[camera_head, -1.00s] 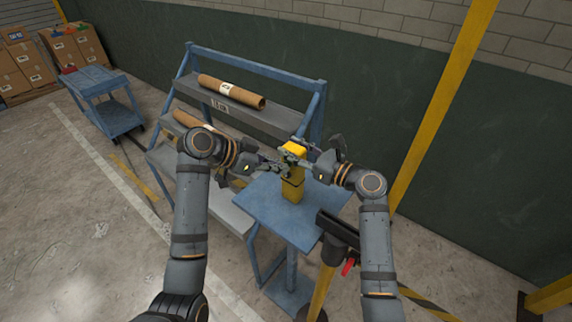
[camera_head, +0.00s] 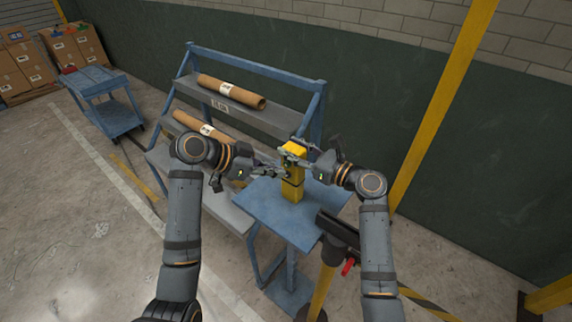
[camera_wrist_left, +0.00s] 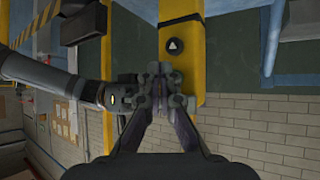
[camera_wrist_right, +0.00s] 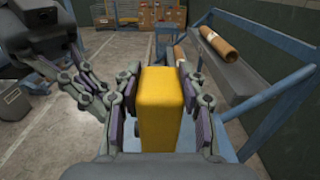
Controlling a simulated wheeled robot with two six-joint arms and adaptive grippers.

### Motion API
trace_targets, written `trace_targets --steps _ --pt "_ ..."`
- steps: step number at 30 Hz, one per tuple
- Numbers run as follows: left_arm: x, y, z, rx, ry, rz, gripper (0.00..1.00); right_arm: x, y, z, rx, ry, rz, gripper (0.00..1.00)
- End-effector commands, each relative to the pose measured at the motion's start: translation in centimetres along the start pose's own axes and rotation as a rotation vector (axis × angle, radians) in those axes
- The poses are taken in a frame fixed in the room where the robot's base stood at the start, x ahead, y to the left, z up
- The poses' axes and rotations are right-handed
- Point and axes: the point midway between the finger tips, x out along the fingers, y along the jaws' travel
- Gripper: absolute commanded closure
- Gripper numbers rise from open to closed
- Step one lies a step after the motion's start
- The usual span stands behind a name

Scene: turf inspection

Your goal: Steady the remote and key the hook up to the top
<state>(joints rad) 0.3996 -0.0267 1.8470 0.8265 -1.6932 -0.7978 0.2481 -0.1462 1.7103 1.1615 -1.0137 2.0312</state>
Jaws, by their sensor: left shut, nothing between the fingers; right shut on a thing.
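The yellow remote (camera_head: 292,188) stands upright on a small blue table (camera_head: 262,208). My right gripper (camera_head: 297,155) is shut on the remote near its top; in the right wrist view the fingers clasp the yellow body (camera_wrist_right: 161,105) from both sides. My left gripper (camera_head: 282,172) is shut and empty beside the remote's left face. In the left wrist view its closed fingertips (camera_wrist_left: 162,88) overlap the remote's face (camera_wrist_left: 183,12), just below a dark button with a white triangle (camera_wrist_left: 174,45). I cannot tell whether they touch it. I cannot make out the hook.
A blue rack (camera_head: 256,69) with brown rolls (camera_head: 231,92) stands behind the table. A post with a black top and red part (camera_head: 340,232) stands close at front right. A blue cart (camera_head: 100,88) and cardboard boxes (camera_head: 28,65) are at far left. Open floor lies left.

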Motion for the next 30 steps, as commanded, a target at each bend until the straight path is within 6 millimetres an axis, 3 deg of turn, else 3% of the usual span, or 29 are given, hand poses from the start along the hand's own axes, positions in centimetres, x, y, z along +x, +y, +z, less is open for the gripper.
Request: trace_targets --steps 5,19,30 --pt "-0.2 0.1 0.2 0.0 0.0 -0.001 1.0 0.0 0.0 0.0 0.0 0.0 0.0 1.0" --pt "-3.3 2.3 2.4 0.001 0.0 -0.002 1.0 0.0 0.0 0.0 0.0 0.0 0.0 1.0" --pt "-3.5 2.5 2.5 0.0 0.001 0.0 1.0 0.0 0.0 0.0 0.0 0.0 0.0 1.0"
